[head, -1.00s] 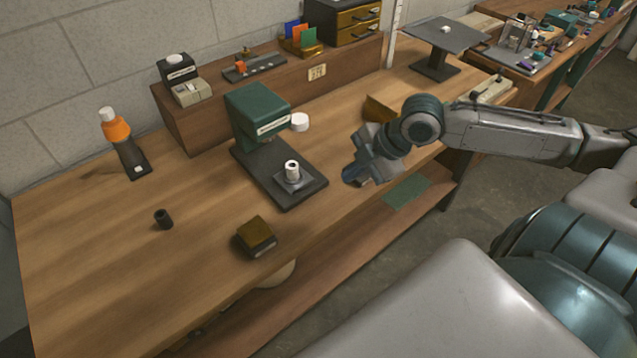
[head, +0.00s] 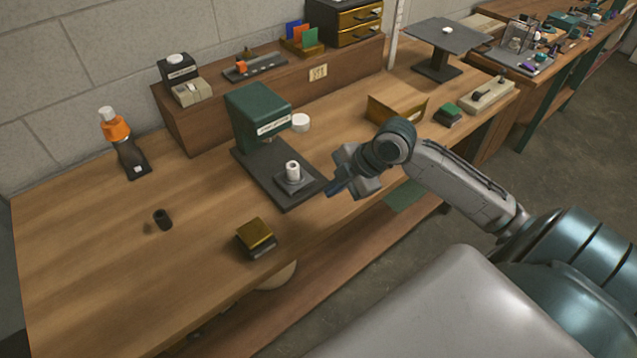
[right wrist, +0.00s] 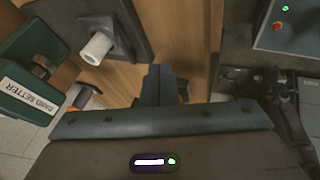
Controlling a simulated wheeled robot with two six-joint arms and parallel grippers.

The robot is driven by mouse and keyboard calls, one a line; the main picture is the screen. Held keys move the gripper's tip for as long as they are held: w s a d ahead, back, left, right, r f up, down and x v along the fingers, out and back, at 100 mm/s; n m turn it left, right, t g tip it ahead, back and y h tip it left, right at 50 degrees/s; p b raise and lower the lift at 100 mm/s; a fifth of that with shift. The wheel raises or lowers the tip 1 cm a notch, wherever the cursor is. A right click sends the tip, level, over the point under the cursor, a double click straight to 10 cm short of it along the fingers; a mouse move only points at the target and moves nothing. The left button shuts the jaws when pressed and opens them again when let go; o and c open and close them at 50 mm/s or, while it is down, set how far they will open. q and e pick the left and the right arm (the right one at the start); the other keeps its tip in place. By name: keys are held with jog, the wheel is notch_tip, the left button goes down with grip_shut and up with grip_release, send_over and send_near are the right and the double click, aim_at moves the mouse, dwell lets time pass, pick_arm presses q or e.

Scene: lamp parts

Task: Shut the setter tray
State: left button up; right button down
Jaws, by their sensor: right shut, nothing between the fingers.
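The setter (head: 258,112) is a green press head on a dark base (head: 262,160), standing on the bench. Its small grey tray (head: 303,186) sits on the front part of the base, out from under the head, and carries an upright white hollow cylinder (head: 292,170). My right gripper (head: 335,188) is shut and empty, just right of the base's front end and close to the tray. In the right wrist view, the shut fingers (right wrist: 161,80) show below and right of the white cylinder (right wrist: 97,47); the green setter head (right wrist: 30,68) is at the left. My left gripper is not in view.
A brass-topped block (head: 256,235) and a dark small cylinder (head: 163,219) stand on the bench left of my gripper. A brass-coloured box (head: 398,108) and a green-topped block (head: 448,114) stand behind my right arm. The front-left bench is clear.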

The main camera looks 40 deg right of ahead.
jog(key=w+f, duration=0.1)
jog(key=w+a+f+p, duration=0.1)
jog(key=w, duration=0.1)
jog(key=shift+w, duration=0.25)
jog(key=shift+w+f, duration=0.3)
jog(key=shift+w, duration=0.3)
jog(key=w, duration=0.4)
jog(key=w+b, duration=0.1)
jog(key=w, duration=0.2)
jog(key=w+a, duration=0.1)
jog(key=w, duration=0.3)
jog(key=shift+w, duration=0.3)
jog(key=shift+d+r, duration=0.1)
jog(key=shift+r, duration=0.1)
jog(key=shift+r, duration=0.1)
